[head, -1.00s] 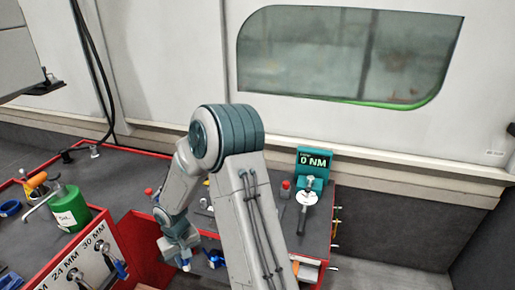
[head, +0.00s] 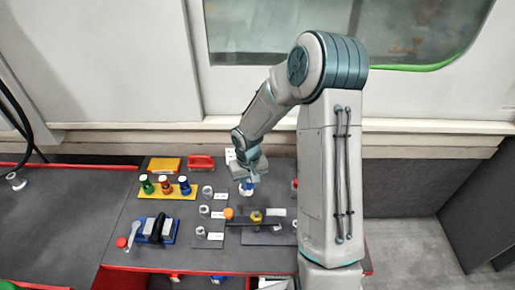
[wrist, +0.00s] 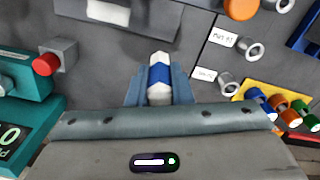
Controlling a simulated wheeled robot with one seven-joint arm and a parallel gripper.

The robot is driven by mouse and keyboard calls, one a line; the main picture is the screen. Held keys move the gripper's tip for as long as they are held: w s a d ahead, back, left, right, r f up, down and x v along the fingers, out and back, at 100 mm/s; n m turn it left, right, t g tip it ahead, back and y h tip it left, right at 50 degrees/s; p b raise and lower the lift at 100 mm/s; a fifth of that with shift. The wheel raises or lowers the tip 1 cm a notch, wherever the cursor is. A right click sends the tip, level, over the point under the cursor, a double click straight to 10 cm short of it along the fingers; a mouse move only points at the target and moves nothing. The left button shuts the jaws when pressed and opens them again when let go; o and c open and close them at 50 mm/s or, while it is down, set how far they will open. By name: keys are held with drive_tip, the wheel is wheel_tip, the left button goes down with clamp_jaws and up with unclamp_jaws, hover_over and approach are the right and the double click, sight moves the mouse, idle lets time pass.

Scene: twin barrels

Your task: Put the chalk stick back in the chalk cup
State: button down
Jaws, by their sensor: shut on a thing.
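My gripper (wrist: 160,88) is shut on a white stick with a blue band (wrist: 159,62), which I take to be the chalk stick. Its white end shows past the fingertips in the wrist view. In the head view my gripper (head: 248,184) is over the back of the dark bench. I cannot tell which thing is the chalk cup. Small grey cylinders with white labels stand nearby, one in the wrist view (wrist: 250,48) and one in the head view (head: 204,211).
A yellow rack (head: 168,190) with green, orange and blue-topped items stands left of my gripper. An orange round thing (head: 228,213) lies nearer. A blue tray (head: 158,231) is at the left front. In the wrist view, a teal display device (wrist: 22,90) and a red-ended grey block (wrist: 60,58) are at left.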

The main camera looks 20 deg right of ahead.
drive_tip(key=shift+w+d+f+n, duration=0.1)
drive_tip(key=shift+w+n, duration=0.3)
drive_tip(key=shift+w, duration=0.15)
drive_tip(key=w+n+b, duration=0.3)
drive_tip(key=n, duration=0.9)
drive_tip(key=w+r+n+b, duration=0.1)
drive_tip(key=w+n+b, duration=0.3)
drive_tip(key=n, duration=0.9)
drive_tip(key=shift+d, duration=0.15)
drive_tip(key=shift+f+b, duration=1.7)
drive_tip(key=shift+f, duration=1.25)
drive_tip(key=shift+f+b, duration=0.95)
drive_tip(key=shift+f, duration=1.1)
